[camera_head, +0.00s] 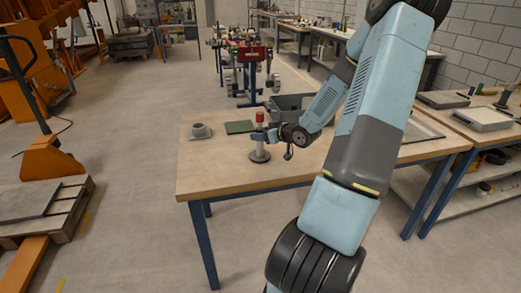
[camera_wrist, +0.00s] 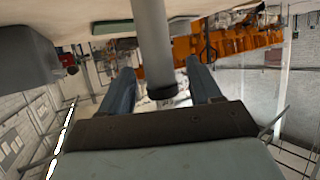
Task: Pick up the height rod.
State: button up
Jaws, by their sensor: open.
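The height rod (camera_head: 260,156) stands upright on the wooden table, with a round grey base and a red top. In the wrist view, which looks upside down, its grey shaft (camera_wrist: 152,45) runs down between my fingers and ends in a dark collar. My gripper (camera_head: 266,136) is at the upper part of the rod, below the red top. In the wrist view my gripper (camera_wrist: 160,68) is open, with one blue finger on each side of the shaft. Gaps show on both sides there. The far side of the rod is hidden.
On the wooden table (camera_head: 225,175) are a grey round part (camera_head: 200,130) to the left, a green pad (camera_head: 240,127) behind the rod and a grey bin (camera_head: 290,102) further back. The table's front left is clear. My arm covers much of the right side.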

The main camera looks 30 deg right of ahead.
jog(key=shift+w+a+f, duration=0.15)
jog(key=shift+w+f, duration=0.1)
jog(key=shift+w, duration=0.3)
jog(key=shift+c, duration=0.4)
grip_shut()
